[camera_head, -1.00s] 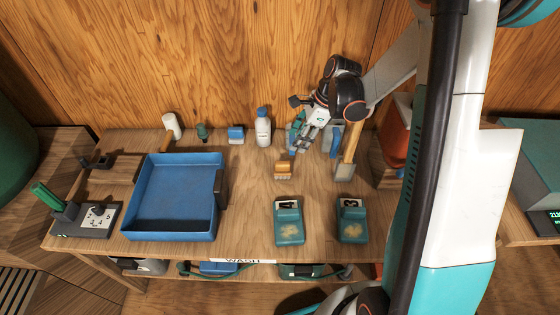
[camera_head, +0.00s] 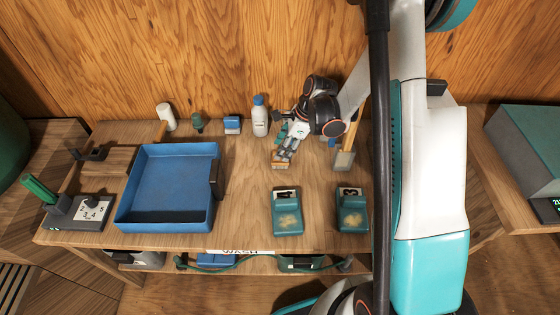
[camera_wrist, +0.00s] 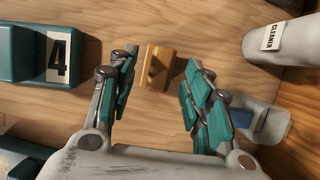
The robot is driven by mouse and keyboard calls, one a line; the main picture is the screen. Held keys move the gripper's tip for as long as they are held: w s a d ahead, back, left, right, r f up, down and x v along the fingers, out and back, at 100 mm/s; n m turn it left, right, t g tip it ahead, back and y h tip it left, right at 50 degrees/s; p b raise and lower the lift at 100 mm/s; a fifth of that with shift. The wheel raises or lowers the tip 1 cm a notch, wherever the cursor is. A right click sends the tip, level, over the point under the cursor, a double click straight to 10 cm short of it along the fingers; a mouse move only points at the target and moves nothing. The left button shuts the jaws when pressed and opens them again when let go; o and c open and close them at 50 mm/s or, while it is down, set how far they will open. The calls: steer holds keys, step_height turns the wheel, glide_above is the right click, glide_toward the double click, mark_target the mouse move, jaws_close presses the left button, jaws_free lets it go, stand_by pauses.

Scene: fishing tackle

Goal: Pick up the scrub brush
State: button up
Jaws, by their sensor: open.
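The scrub brush (camera_head: 279,165) looks like a small orange-tan block with pale bristles on the workbench, behind the box marked 4. My gripper (camera_head: 288,150) is right over it in the head view and hides part of it. In the wrist view the brush block (camera_wrist: 158,67) lies between and just beyond the spread fingertips of my gripper (camera_wrist: 158,76). Bare gaps show on both sides, so the fingers look clear of it. The gripper is open and empty.
A white cleaner bottle (camera_head: 260,117) stands behind the gripper. A wooden-handled tool (camera_head: 344,160) is at its right. Teal boxes marked 4 (camera_head: 287,221) and 3 (camera_head: 352,217) stand in front. A blue tray (camera_head: 167,218) is at the left; the bench between is clear.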

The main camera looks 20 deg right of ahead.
steer(key=b+x, duration=0.1)
steer(key=x, duration=0.2)
steer(key=shift+f, duration=0.2)
steer(key=shift+r, duration=0.1)
jaws_close()
steer(key=shift+r, duration=0.1)
step_height(320, 180, up, 20)
steer(key=p, duration=0.6)
